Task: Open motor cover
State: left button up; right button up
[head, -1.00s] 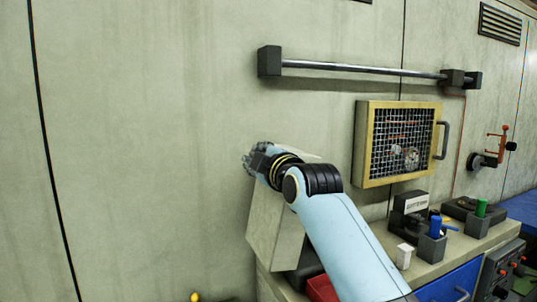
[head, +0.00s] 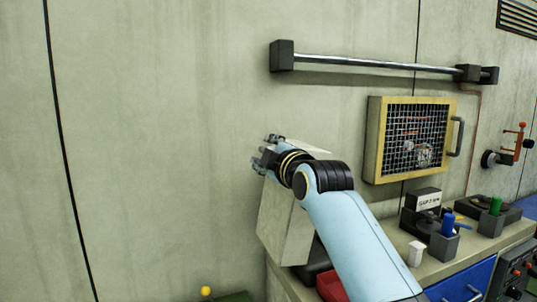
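A wall box with a yellow frame and dark wire mesh (head: 412,140) hangs on the wall right of centre, and looks like the motor cover. It appears shut. A grey handle (head: 457,137) is on its right edge. Round and reddish parts show behind the mesh. My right gripper (head: 266,153) is left of the box, well apart from it, above a pale box-shaped block. Its fingers look spread with nothing between them. My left gripper is out of view.
A metal rail (head: 375,64) runs along the wall above the mesh box. Below, a bench holds a blue-handled item in a grey holder (head: 444,242), a green one (head: 495,213), a white cup (head: 416,253) and a red tray (head: 331,288). The wall at left is bare.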

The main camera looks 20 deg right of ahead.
jog(key=s, duration=1.2)
jog(key=shift+d, duration=0.2)
